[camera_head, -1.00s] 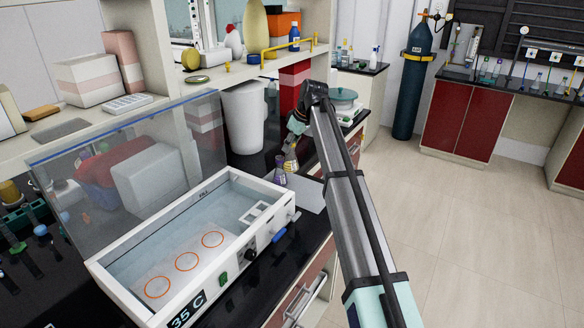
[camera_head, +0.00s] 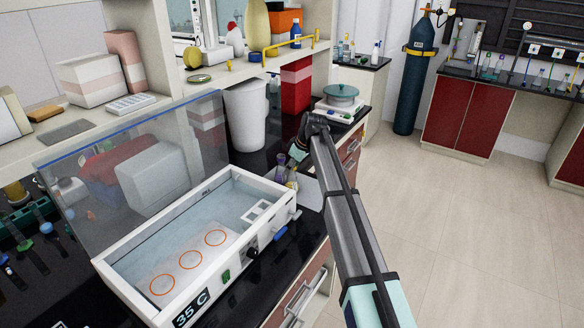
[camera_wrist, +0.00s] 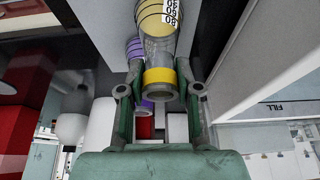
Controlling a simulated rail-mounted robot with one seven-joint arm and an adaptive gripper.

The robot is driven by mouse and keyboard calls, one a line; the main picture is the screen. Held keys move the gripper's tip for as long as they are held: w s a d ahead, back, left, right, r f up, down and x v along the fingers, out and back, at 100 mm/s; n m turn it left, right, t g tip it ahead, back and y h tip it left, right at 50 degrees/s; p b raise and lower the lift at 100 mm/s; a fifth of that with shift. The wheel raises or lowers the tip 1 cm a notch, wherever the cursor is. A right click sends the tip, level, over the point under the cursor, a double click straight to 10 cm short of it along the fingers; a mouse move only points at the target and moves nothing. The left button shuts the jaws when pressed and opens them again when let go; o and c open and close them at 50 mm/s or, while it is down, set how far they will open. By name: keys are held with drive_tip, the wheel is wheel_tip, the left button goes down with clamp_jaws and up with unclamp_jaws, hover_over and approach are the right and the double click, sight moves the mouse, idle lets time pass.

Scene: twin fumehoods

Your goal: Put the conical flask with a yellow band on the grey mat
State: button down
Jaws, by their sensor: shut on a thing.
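The conical flask with a yellow band (camera_wrist: 159,77) is between the fingers of my gripper (camera_wrist: 160,70) in the wrist view, held at its neck. My gripper is shut on it. In the head view the flask (camera_head: 292,180) is small, partly hidden by the bath's edge, below my gripper (camera_head: 296,160). A flask with a purple band (camera_wrist: 140,104) stands close beside it, also in the head view (camera_head: 281,168). A flat grey surface, apparently the grey mat (camera_head: 311,194), shows right of the flasks. I cannot tell whether the held flask touches it.
A white water bath (camera_head: 190,240) with a raised clear lid (camera_head: 75,215) stands just in front of the flasks. A white bin (camera_head: 245,115) and a red box (camera_head: 296,85) are behind. A balance (camera_head: 340,105) stands farther along the black bench.

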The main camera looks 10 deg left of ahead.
drive_tip(key=shift+f, duration=0.1)
drive_tip(key=c, duration=0.8)
unclamp_jaws()
drive_tip(key=b+v, duration=0.3)
drive_tip(key=v, duration=0.9)
